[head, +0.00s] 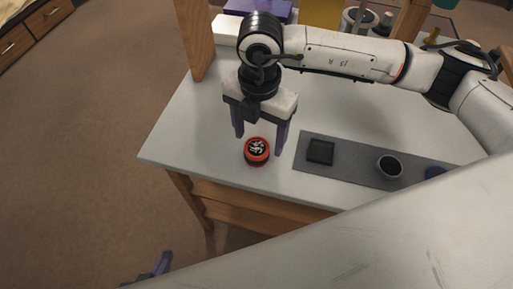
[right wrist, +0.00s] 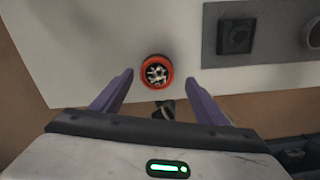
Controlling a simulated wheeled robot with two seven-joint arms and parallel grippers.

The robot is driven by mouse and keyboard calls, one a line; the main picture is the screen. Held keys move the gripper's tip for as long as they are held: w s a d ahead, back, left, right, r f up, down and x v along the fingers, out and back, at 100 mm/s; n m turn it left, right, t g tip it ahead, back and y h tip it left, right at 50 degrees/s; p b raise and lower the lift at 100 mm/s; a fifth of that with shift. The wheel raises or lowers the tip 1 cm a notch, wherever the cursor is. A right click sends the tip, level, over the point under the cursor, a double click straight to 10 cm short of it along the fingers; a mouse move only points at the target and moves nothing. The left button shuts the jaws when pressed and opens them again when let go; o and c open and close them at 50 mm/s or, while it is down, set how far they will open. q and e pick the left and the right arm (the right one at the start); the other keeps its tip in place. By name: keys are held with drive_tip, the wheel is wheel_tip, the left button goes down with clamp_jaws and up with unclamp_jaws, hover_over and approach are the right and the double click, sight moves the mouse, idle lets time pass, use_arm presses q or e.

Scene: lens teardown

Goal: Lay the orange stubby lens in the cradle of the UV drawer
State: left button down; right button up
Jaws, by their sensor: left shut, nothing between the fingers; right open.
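The orange stubby lens (head: 257,150) sits on the pale tabletop near the front edge; its orange ring and patterned black-and-white top also show in the right wrist view (right wrist: 157,70). My right gripper (head: 259,139) points down over it, open, with one purple finger on each side. In the right wrist view its fingertips (right wrist: 158,79) straddle the lens with gaps on both sides. My left gripper (head: 152,270) is shut and empty, low at the picture's bottom, away from the table. I cannot make out a UV drawer or its cradle.
A purple box (head: 258,10) and a yellow one (head: 320,13) stand at the back, near a wooden post (head: 196,40).

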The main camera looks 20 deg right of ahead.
sight(258, 145)
drive_tip(key=f, duration=0.3)
drive_tip(key=f+p, duration=0.1)
drive_tip(key=f, duration=0.1)
drive_tip(key=shift+w+f, duration=0.15)
drive_tip(key=shift+w, duration=0.15)
drive_tip(key=shift+c, duration=0.2)
